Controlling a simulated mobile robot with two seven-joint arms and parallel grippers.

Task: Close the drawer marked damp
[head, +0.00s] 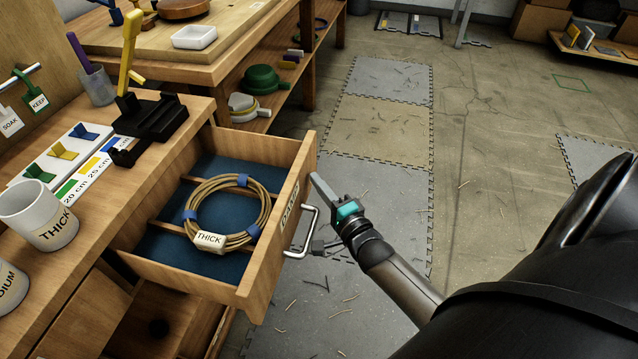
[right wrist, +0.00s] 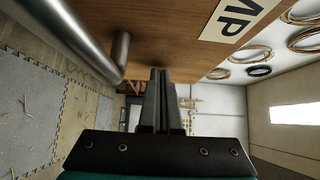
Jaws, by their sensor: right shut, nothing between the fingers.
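The wooden drawer (head: 285,225) stands pulled out of the workbench in the head view. Its front carries a label that is hard to read at this angle, and a metal bar handle (head: 308,232). A cane coil tagged THICK (head: 208,238) with blue ties lies inside on a blue lining. My right gripper (head: 318,182) is shut and empty, its fingertips at the drawer front above the handle. In the right wrist view the shut fingers (right wrist: 160,90) point at the drawer front (right wrist: 175,30), close to the handle (right wrist: 120,55) and the partly seen label (right wrist: 235,15). Contact is unclear. My left gripper is not visible.
On the bench stand a black clamp with yellow lever (head: 150,120), a white THICK cup (head: 42,215) and a colour-marked board (head: 80,155). A second bench (head: 200,65) is behind. Matted floor (head: 375,130) right of the drawer holds cane scraps.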

